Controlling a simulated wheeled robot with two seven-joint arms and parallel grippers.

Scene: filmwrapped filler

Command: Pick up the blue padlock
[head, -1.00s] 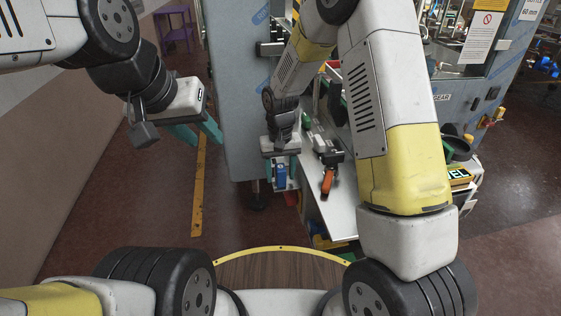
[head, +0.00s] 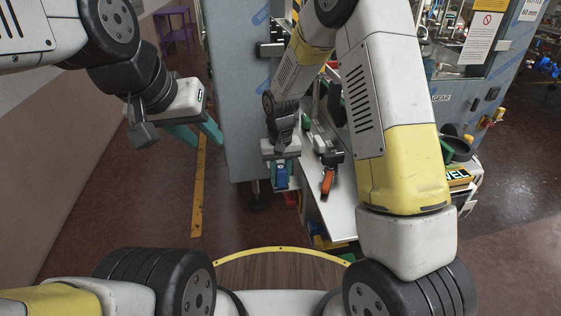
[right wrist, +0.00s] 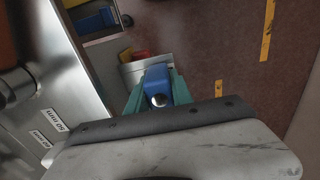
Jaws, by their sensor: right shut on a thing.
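The blue padlock (head: 281,178) is between the teal fingers of my right gripper (head: 281,184), beside the left edge of the pale work surface. In the right wrist view the padlock (right wrist: 157,80) sits between both fingers of my right gripper (right wrist: 157,92), which are shut on it. A round silvery part shows on its near end. My left gripper (head: 198,134) is open and empty, with its two teal fingers apart, over the floor at the left.
An orange-handled tool (head: 328,182) lies on the pale work surface (head: 338,212), right of my right gripper. A grey cabinet panel (head: 236,110) stands between the grippers. The floor at the left, with a yellow line (head: 198,200), is clear.

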